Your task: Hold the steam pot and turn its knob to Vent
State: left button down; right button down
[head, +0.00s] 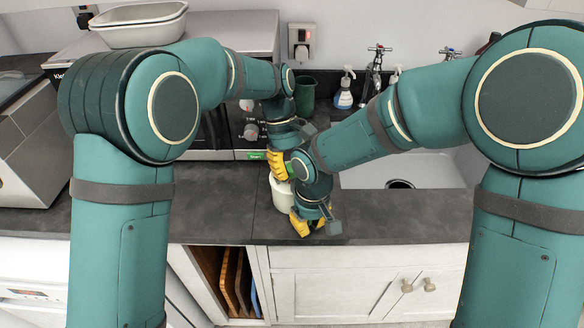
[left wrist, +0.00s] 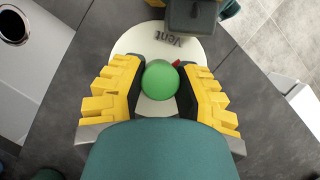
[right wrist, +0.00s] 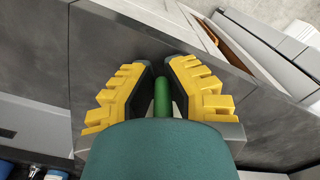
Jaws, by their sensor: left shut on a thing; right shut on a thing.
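The steam pot (head: 283,191) is a cream, round pot upright on the dark counter near its front edge. Its pale lid (left wrist: 205,52) carries the word Vent. My left gripper (head: 282,165) is above the pot, shut on the round green knob (left wrist: 160,80). A small red mark (left wrist: 177,64) beside the knob points up and right in the left wrist view, a little to the right of Vent. My right gripper (head: 306,225) is low at the pot's front right, shut on a green handle (right wrist: 163,100). My arms hide much of the pot.
A sink (head: 400,170) lies to the right and an oven-like appliance (head: 240,130) behind. A green cup (head: 304,95) and a soap bottle (head: 344,93) stand at the back. The counter's front edge (head: 380,240) is close to the pot.

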pick_arm(q)
jog(key=n+h, duration=0.1)
jog(key=n, duration=0.1)
jog(key=n+t, duration=0.1)
jog(key=n, duration=0.2)
jog(key=shift+s+f+n+h, duration=0.1)
jog(key=shift+n+h, duration=0.2)
jog(key=shift+h, duration=0.1)
jog(key=shift+t, duration=0.3)
jog(key=c, duration=0.6)
grip_release()
jog(key=shift+d, duration=0.1)
jog(key=v, duration=1.2)
